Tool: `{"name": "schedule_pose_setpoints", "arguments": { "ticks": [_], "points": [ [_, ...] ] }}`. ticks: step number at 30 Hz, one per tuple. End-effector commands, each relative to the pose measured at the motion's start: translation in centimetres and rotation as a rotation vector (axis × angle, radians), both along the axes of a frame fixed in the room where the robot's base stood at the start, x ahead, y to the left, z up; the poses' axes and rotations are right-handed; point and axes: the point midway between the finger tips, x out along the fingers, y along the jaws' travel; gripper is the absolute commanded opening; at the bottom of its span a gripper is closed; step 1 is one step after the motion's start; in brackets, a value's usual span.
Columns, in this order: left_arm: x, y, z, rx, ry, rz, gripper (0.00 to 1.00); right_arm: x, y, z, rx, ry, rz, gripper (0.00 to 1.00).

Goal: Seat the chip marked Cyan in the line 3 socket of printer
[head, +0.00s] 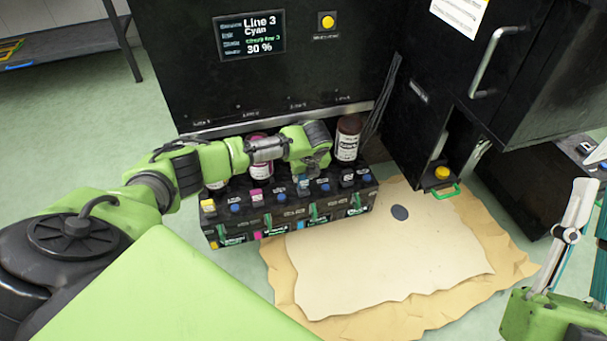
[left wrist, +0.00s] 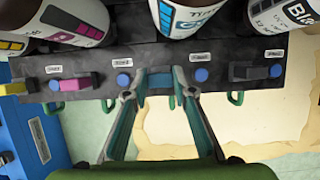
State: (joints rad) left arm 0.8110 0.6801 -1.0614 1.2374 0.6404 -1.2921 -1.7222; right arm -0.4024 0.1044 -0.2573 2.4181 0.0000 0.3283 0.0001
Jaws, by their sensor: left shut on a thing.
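My left gripper (head: 306,180) is shut on the cyan chip (left wrist: 160,82), which shows between its fingertips in the left wrist view. The chip lies in the row of chips on the black ink rack (head: 290,219), at the third position from the left. I cannot tell how deep it sits. The printer (head: 180,60) stands behind, its screen (head: 252,35) reading Line 3, Cyan, 30 %. The cyan bottle (left wrist: 188,15) stands behind the chip. My right gripper (head: 572,235) is at the right edge, partly cut off, away from the rack.
A magenta chip (left wrist: 80,84) and a yellow chip (left wrist: 12,88) sit left of my fingers, a black chip (left wrist: 250,73) to the right. Blue round buttons (left wrist: 202,75) lie between them. A dark bottle (head: 348,138) stands right of my gripper. Cardboard sheets (head: 400,255) cover the floor in front.

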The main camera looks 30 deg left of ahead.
Motion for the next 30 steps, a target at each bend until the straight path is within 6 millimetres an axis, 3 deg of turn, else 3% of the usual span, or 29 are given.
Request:
{"name": "schedule_pose_setpoints", "arguments": {
  "ticks": [30],
  "points": [
    [0.0,0.0,-1.0,0.000,0.000,0.000,0.10,1.1,0.2,-1.3,-0.022,0.079,-0.003,0.16]
  ]
}}
